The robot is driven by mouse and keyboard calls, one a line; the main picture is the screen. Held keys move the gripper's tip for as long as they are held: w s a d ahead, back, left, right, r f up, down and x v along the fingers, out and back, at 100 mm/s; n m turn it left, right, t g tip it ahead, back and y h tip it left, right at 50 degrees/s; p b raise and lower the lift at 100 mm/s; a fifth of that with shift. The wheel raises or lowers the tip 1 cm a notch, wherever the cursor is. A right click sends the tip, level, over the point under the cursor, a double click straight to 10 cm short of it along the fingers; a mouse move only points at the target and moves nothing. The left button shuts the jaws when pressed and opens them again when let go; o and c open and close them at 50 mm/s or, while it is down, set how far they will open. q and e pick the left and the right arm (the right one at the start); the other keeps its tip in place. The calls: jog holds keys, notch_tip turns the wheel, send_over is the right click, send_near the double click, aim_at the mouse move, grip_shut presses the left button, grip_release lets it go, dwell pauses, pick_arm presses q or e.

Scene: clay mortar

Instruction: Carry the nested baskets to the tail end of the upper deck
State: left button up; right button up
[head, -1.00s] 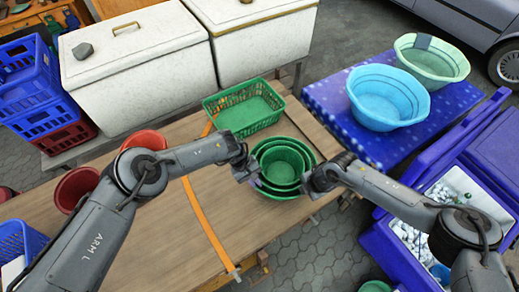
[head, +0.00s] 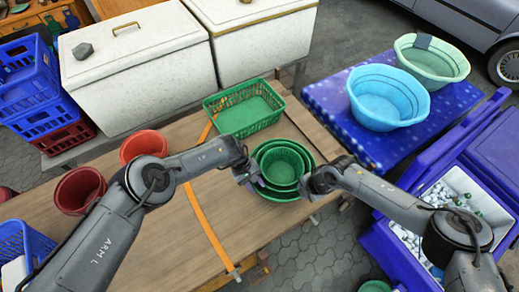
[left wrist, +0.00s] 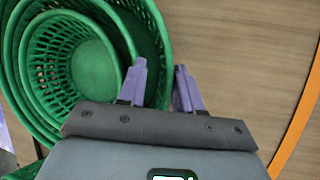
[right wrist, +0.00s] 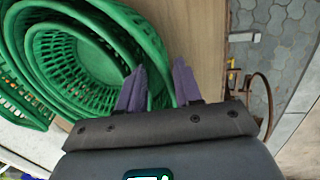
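The nested green baskets (head: 283,166) stand at the right end of the wooden deck (head: 170,225), smaller ones inside a larger one. They also show in the left wrist view (left wrist: 80,65) and the right wrist view (right wrist: 75,65). My left gripper (head: 251,182) is at their left side. In the left wrist view its purple fingers (left wrist: 160,75) are apart, one over the basket side and one outside the rim. My right gripper (head: 312,184) is at their right side. In the right wrist view its fingers (right wrist: 160,72) are also apart, with green rim between them. Fingertip contact is unclear.
A rectangular green basket (head: 244,108) sits just behind the nest. An orange strap (head: 205,215) crosses the deck to the left. Red buckets (head: 143,144) stand farther left. White chests (head: 140,65) stand behind. A blue table with a blue basin (head: 388,97) is at right.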

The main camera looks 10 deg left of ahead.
jog(key=shift+r, duration=0.2)
pick_arm(q)
jog(key=v, duration=0.8)
pick_arm(e)
jog(key=v, duration=1.1)
jog(key=shift+r, duration=0.3)
jog(key=shift+s, duration=0.1)
